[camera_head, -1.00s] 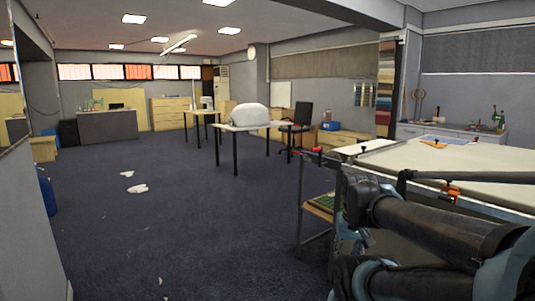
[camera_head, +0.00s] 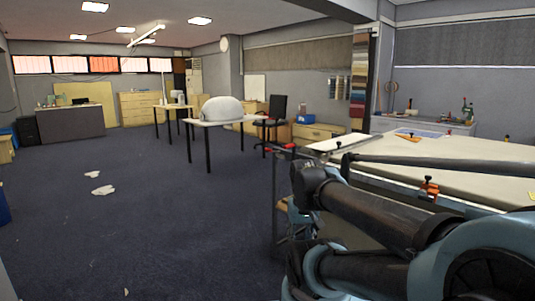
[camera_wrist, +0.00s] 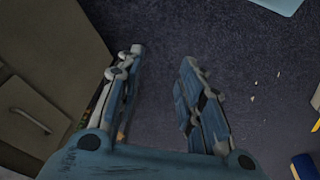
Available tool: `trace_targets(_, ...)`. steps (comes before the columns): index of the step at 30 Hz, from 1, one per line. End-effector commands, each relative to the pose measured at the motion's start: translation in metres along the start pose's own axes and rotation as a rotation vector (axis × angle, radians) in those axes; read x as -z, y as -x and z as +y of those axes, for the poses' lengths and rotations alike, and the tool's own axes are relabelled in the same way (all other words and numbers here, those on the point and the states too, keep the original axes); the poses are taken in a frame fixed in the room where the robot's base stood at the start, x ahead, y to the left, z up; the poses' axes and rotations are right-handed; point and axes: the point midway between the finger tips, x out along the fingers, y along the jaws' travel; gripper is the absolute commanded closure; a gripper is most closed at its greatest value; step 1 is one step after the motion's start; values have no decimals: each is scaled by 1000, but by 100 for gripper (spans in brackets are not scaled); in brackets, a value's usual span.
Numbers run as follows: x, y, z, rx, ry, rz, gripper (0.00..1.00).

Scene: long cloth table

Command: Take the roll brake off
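The long cloth table (camera_head: 470,172) is at the right in the head view. A small orange-red piece with a dark knob (camera_head: 428,190) sits on its near edge. Red parts (camera_head: 281,149) show at the table's left end. I cannot tell which of these, if any, is the roll brake. My gripper (camera_wrist: 162,58) is open and empty in the wrist view, with bare floor between its fingers. It touches neither red part there. In the head view my arm covers part of the table's near side, and the gripper cannot be made out.
A cabinet with a handle (camera_wrist: 28,110) stands close to the left of my gripper. A blue and yellow thing (camera_wrist: 303,167) is at lower right. A white table (camera_head: 205,124) with a white dome and a black chair (camera_head: 275,115) stand farther back. The carpet (camera_head: 130,220) at left is mostly clear.

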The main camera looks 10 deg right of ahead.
Motion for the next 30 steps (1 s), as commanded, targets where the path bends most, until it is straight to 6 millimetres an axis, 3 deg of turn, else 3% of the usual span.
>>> trace_targets(8, 72, 23, 30, -155, 85, 56, 65)
trace_targets(18, 184, 45, 57, -372, 223, 148, 65)
trace_targets(30, 325, 55, 56, -617, 403, 270, 65)
